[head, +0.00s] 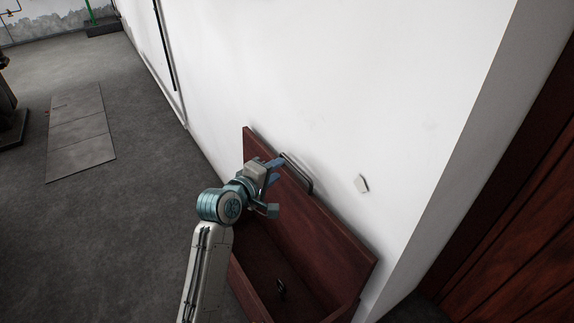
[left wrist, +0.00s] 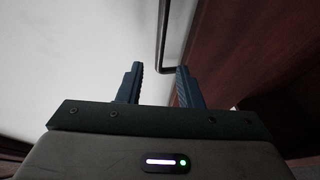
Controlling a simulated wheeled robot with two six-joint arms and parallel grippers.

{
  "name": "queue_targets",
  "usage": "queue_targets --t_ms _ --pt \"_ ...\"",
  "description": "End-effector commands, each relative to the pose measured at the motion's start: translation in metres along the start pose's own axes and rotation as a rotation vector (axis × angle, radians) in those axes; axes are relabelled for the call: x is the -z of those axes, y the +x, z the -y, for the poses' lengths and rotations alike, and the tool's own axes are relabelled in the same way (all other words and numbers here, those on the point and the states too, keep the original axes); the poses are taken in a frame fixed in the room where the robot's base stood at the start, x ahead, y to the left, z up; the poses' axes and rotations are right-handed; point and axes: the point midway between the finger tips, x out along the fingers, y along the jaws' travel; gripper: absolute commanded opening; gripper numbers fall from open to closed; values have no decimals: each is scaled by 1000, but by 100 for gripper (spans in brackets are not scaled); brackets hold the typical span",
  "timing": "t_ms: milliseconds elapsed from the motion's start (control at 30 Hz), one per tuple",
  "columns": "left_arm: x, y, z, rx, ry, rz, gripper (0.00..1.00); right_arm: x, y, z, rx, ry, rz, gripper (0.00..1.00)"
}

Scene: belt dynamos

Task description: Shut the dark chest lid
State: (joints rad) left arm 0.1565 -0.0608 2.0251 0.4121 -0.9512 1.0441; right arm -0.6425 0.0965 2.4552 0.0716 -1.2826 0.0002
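The dark red-brown chest (head: 265,283) stands against the white wall, with its lid (head: 325,230) raised and leaning back near the wall. A dark metal handle (head: 300,174) sits at the lid's upper edge; it also shows in the left wrist view (left wrist: 163,45). A small dark object (head: 281,289) lies inside the chest. My left gripper (head: 275,187) is in front of the lid's left part, open and empty. In the left wrist view its fingers (left wrist: 158,85) are apart, pointing toward the handle, with the lid (left wrist: 235,45) on the right. My right gripper is not in view.
A brown wooden door (head: 520,240) is at the right. The grey floor (head: 130,230) left of the chest is clear.

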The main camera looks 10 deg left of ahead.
Motion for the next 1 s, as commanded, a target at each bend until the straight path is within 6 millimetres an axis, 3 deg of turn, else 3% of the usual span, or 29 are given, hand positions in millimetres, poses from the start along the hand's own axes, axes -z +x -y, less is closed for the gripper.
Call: queue_targets --t_ms 100,300,700,867,1000 --pt "0 23 0 -1 -1 1 33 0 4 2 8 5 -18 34" --pt "0 48 1 1 0 1 33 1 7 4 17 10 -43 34" --pt "0 56 0 1 2 0 33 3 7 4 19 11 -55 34" --pt "0 55 0 1 2 0 1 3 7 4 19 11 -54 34" --pt "0 55 0 1 2 0 0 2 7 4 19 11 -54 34"
